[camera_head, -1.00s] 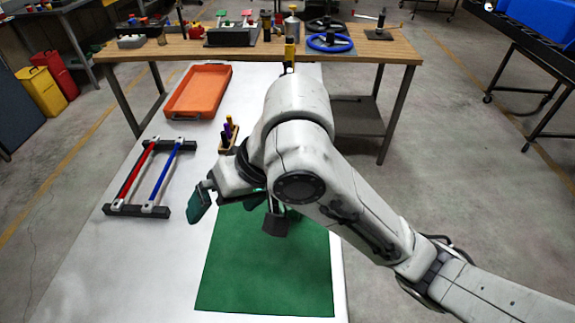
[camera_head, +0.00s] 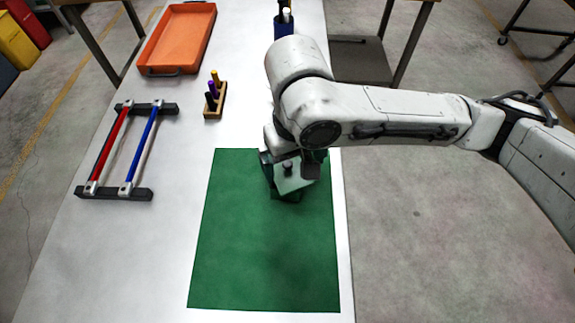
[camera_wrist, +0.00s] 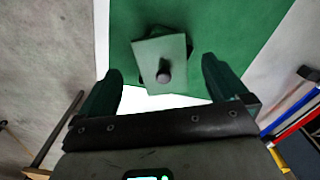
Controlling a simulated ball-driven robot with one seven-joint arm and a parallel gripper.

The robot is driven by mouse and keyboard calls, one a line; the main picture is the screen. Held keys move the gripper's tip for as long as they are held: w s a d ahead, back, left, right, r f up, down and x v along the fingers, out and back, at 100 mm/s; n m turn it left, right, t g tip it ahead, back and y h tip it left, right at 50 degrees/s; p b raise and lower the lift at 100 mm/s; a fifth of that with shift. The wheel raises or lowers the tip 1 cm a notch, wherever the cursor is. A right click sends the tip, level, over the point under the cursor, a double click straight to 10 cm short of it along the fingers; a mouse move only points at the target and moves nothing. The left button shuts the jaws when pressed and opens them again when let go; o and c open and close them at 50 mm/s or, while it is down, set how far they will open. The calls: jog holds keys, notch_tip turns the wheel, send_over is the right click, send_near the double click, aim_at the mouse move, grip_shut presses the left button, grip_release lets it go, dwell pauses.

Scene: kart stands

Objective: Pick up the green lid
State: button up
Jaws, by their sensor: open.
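The green lid (camera_head: 294,184) is a flat, square grey-green plate with a dark round knob. It sits near the top of the green mat, on what looks like a darker green piece (camera_head: 288,198) mostly hidden under it. In the wrist view the lid (camera_wrist: 152,52) lies ahead between my fingers, its knob facing the camera, turned relative to the piece beneath. My gripper (camera_head: 288,165) is above the lid, pointing down, and partly hides it. In the wrist view my gripper (camera_wrist: 161,70) has its green fingers wide apart with nothing clamped between them.
The green mat (camera_head: 250,265) lies on a white table (camera_head: 130,250). To the left are a rack (camera_head: 112,193) with red and blue bars and a small wooden pen holder (camera_head: 213,113). An orange tray (camera_head: 178,38) is at the far left. The table's near left is clear.

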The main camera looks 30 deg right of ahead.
aim_at(293, 181)
jog(key=shift+f, duration=2.9)
jog(key=shift+c, duration=0.4)
jog(key=c, duration=0.9)
jog(key=shift+r, duration=0.2)
